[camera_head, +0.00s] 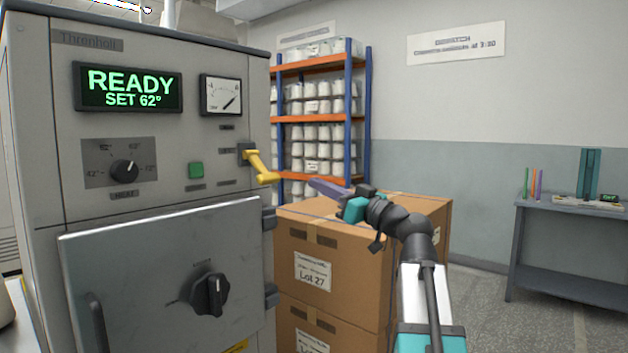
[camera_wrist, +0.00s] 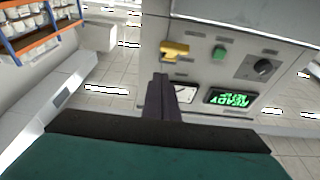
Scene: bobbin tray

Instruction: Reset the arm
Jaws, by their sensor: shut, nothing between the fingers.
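My gripper (camera_head: 326,190) is raised in front of the boxes, just right of the machine. Its fingers are together with nothing between them; they also show in the wrist view (camera_wrist: 160,82). The yellow lever (camera_head: 262,168) on the machine's right side is a short way left of the fingertips, with a gap between them. The lever also shows in the wrist view (camera_wrist: 174,50), beyond the fingertips. My arm reaches up from the lower right of the head view.
The grey machine (camera_head: 45,180) has a lit display (camera_head: 128,88) reading READY, SET 62°, a dial (camera_head: 124,171), a green button (camera_head: 196,170) and a closed door (camera_head: 150,270). Cardboard boxes (camera_head: 350,270) stand behind my arm. A shelf rack (camera_head: 368,100) and side table (camera_head: 570,205) stand farther off.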

